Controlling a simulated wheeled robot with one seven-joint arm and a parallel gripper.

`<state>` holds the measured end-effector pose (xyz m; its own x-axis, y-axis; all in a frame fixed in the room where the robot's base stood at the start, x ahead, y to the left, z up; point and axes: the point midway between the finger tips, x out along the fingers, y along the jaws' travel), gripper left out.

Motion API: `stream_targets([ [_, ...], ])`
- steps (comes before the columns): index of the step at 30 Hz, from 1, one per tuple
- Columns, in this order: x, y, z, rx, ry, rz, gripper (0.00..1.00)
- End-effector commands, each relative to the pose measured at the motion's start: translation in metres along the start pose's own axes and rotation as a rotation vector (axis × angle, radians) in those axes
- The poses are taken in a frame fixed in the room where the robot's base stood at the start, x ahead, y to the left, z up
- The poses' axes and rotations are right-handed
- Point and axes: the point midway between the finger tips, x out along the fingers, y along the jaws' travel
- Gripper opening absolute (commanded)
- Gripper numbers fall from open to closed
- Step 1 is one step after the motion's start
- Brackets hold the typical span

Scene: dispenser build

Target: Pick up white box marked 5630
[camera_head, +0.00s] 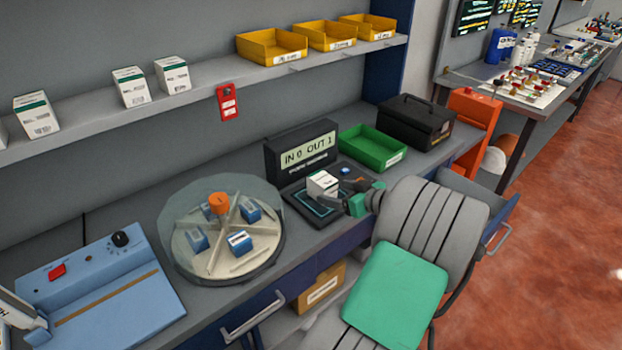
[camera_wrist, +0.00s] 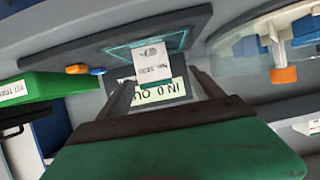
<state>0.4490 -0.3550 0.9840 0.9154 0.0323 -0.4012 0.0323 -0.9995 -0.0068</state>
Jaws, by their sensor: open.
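A white box (camera_head: 323,184) with a green band stands on the dark pad of the dispenser station. In the wrist view the white box (camera_wrist: 153,50) shows its printed label upside down, too small to read for certain. My gripper (camera_head: 345,196) reaches in from the right at the box. In the wrist view my gripper (camera_wrist: 162,82) is open, with one finger on each side of the box and gaps between. I cannot tell how far the fingers reach along its sides.
A display (camera_head: 305,155) reading "IN 0 OUT 1" stands behind the pad. A round clear-covered carousel (camera_head: 222,228) with blue boxes is on the left. A green bin (camera_head: 372,148) and black case (camera_head: 415,121) stand to the right. More white boxes (camera_head: 131,87) sit on the shelf.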

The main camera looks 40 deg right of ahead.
Motion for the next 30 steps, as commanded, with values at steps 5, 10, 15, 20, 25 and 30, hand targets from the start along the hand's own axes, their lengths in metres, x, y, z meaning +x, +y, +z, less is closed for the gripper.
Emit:
stream_targets([
  [5,-0.004,0.006,0.000,-0.004,0.022,0.012,0.76],
  [10,0.019,0.002,-0.003,-0.006,0.020,0.000,0.76],
  [15,0.045,0.002,-0.006,-0.005,0.018,-0.003,0.76],
  [20,0.072,0.003,-0.005,-0.005,0.019,0.001,0.76],
  [25,0.076,0.005,-0.003,-0.005,0.018,0.005,0.76],
  [30,0.076,0.005,-0.003,-0.005,0.018,0.005,0.69],
])
